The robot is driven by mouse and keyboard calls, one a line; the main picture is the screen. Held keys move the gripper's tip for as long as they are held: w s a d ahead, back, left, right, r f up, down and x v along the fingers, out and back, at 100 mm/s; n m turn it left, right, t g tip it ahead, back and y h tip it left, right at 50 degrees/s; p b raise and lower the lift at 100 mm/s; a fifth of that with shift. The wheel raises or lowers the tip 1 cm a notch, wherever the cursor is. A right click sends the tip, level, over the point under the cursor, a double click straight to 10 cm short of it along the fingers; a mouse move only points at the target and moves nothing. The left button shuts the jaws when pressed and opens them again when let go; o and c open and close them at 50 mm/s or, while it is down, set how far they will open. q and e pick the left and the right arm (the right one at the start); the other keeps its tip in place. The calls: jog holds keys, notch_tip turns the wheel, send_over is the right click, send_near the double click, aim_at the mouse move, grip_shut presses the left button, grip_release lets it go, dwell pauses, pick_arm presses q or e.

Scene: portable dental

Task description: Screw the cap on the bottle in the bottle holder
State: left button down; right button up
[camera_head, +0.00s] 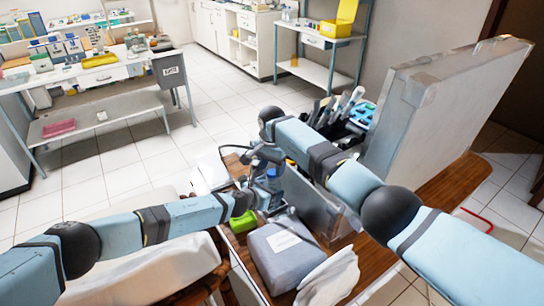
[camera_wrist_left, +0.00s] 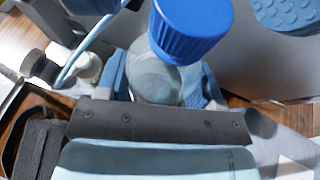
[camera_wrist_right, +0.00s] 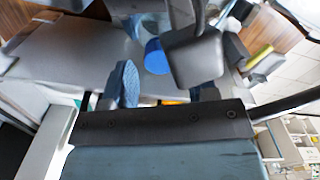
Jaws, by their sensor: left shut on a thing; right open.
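A clear bottle (camera_wrist_left: 160,75) with a blue cap (camera_wrist_left: 190,32) at its top shows in the left wrist view. My left gripper (camera_wrist_left: 163,88) is shut on the bottle, with a textured blue finger pad on each side of it. I cannot tell whether the cap is threaded on tightly. In the right wrist view the blue cap (camera_wrist_right: 155,56) lies just beyond my right gripper (camera_wrist_right: 165,82), which is open. In the head view both grippers are close together at the cluttered bench, and the arms partly hide them. The bottle holder cannot be made out.
A large grey case lid (camera_head: 440,100) stands upright on the right. A grey bag (camera_head: 285,250), a green item (camera_head: 240,216) and a white cloth (camera_head: 330,278) lie near my left gripper. Tool handles (camera_head: 335,108) stand behind the right arm. Tiled floor is free at the left.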

jog(key=shift+f, duration=0.75)
jog(key=c, duration=0.9)
jog(key=m, duration=0.4)
jog(key=shift+c, duration=0.3)
jog(key=m, duration=0.5)
jog(key=shift+m, duration=0.4)
jog(key=o, duration=1)
